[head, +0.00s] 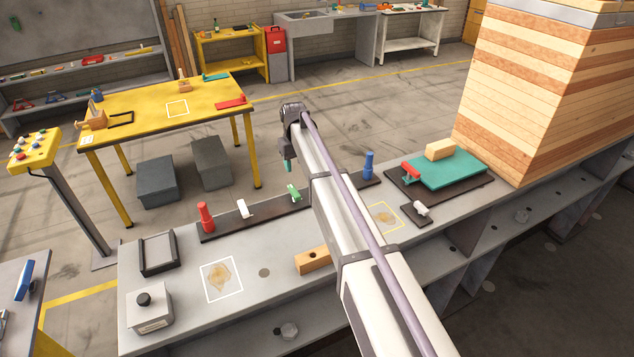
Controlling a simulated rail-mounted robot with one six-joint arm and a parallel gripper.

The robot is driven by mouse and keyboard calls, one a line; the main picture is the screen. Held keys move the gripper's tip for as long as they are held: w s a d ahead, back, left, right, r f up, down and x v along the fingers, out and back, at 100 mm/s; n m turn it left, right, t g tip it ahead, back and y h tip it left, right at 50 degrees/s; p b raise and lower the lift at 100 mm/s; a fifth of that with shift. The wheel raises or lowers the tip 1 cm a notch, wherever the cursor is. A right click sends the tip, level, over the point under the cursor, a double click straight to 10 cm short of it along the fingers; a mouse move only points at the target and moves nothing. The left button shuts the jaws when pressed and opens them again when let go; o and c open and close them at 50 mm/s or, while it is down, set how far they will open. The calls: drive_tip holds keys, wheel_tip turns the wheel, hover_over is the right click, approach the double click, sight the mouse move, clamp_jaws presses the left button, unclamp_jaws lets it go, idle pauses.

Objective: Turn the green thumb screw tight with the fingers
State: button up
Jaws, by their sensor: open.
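A small green thumb screw (294,193) stands on a long dark rail (268,209) at the back edge of the grey bench. My arm reaches over the bench from the lower right and covers part of the rail. My gripper (287,165) hangs at the arm's end, pointing down, with a small teal part at its tip. In the picture it is just above and slightly left of the green thumb screw, and looks apart from it. It is open, with nothing seen in it. The gap between the fingers is too small to make out.
On the same rail stand a red knob (206,217), a white piece (243,209) and a blue knob (369,166). A wooden block (312,260) lies on the bench in front. A teal plate (450,170) and a tall wood stack (550,90) are at the right.

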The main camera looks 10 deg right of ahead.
sight(294, 190)
drive_tip(key=f+b, duration=0.3)
drive_tip(key=a+f+b, duration=0.1)
drive_tip(key=f+b, duration=0.7)
drive_tip(key=shift+s+a, duration=0.1)
drive_tip(key=shift+a, duration=0.1)
drive_tip(key=shift+r, duration=0.15)
drive_tip(key=shift+c, duration=0.3)
clamp_jaws()
